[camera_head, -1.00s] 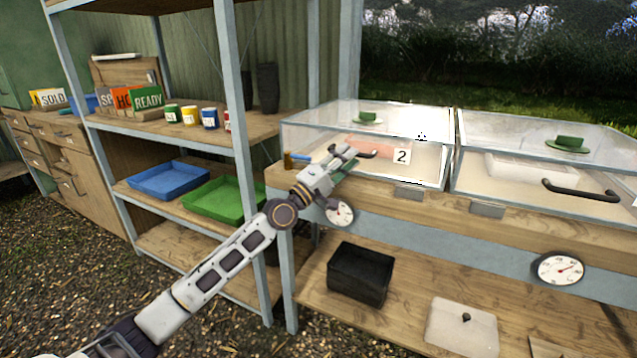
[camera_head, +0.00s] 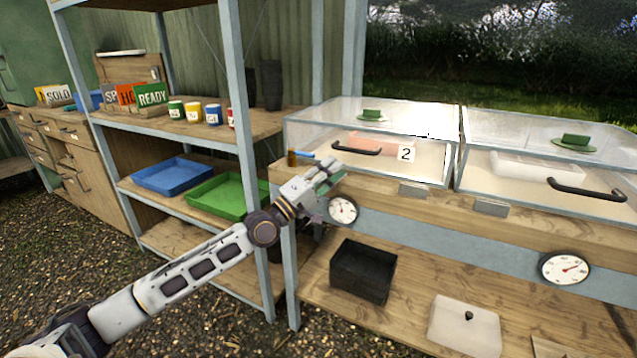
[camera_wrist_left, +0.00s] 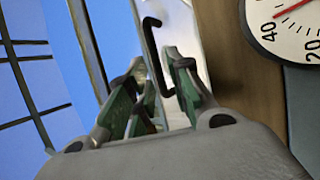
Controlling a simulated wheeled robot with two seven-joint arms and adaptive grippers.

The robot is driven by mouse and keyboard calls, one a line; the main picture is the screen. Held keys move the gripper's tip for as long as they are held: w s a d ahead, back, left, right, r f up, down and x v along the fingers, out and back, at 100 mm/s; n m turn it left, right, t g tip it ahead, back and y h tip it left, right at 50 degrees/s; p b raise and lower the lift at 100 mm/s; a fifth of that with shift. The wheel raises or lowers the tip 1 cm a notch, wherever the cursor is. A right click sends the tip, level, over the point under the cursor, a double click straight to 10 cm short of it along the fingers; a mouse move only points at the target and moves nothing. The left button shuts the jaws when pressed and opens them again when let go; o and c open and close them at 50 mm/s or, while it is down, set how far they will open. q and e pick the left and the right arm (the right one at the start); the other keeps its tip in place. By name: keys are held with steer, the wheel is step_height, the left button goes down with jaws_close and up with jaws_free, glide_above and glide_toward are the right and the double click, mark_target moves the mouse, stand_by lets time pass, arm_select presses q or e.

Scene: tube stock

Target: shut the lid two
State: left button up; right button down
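Lid two is the clear glass cover (camera_head: 400,121) of the left case, with a white "2" label (camera_head: 406,154) and a black bar handle (camera_head: 357,149) on its front. It lies low over the case; I see no clear gap, but glare makes the seam hard to judge. My left gripper (camera_head: 331,170) is just below and in front of the handle's left end, apart from it. In the left wrist view, the left gripper (camera_wrist_left: 150,88) has its green-padded fingers spread, with the handle (camera_wrist_left: 154,50) beyond them. My right gripper is in no view.
A second glass case (camera_head: 540,165) with its own handle stands close at the right. Below are a dial (camera_head: 342,209), a black bin (camera_head: 362,270) and a white lidded box (camera_head: 466,325).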

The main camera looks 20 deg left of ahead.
arm_select(q)
steer(key=shift+v, duration=2.25)
steer(key=shift+d+f, duration=0.1)
